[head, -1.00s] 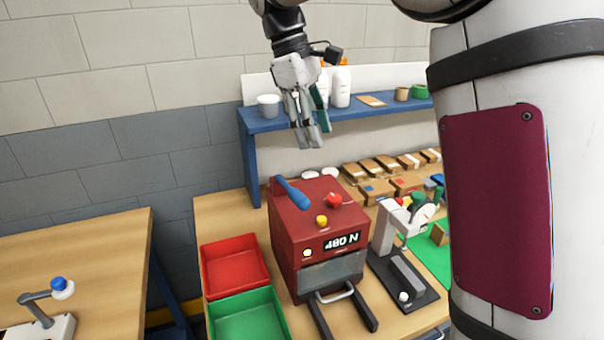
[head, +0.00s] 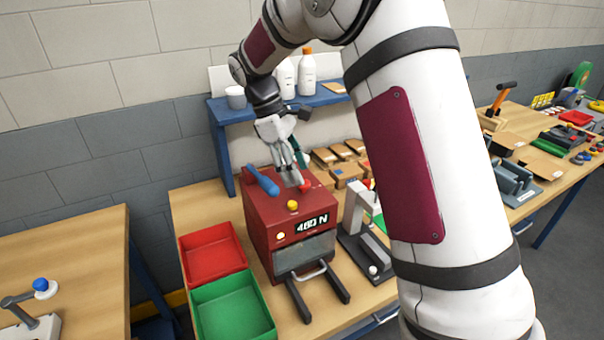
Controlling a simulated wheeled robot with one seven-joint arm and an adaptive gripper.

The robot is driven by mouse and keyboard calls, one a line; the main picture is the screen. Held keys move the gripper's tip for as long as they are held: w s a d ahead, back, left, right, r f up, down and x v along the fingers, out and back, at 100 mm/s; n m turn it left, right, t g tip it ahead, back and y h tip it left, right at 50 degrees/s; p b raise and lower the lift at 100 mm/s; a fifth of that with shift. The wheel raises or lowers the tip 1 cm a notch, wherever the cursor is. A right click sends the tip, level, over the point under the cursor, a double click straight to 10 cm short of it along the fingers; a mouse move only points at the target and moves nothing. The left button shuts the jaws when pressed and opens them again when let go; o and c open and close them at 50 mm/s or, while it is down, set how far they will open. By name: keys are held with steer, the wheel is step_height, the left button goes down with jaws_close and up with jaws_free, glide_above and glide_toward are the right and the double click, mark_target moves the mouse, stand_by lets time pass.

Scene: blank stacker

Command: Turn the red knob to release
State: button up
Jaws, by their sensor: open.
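The red knob (head: 304,187) is on top of the red machine (head: 262,215), toward its right side, and is partly covered by my gripper. My gripper (head: 296,181) points down over the machine top, with its fingertips right at the knob in the picture. I cannot tell whether they touch it. The fingers look close together from this angle, but they are open, and nothing is seen held. The machine's front display (head: 311,224) is partly blurred and seems to read 460 or 480 N.
A blue lever (head: 262,181) and a yellow button (head: 292,205) are close to the knob. A blue shelf (head: 222,112) with bottles stands behind. A red bin (head: 213,254) and a green bin (head: 232,306) lie left. A grey press stand (head: 354,215) is right.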

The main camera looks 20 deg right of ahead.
mark_target(303, 187)
steer(key=shift+x, duration=1.25)
jaws_close()
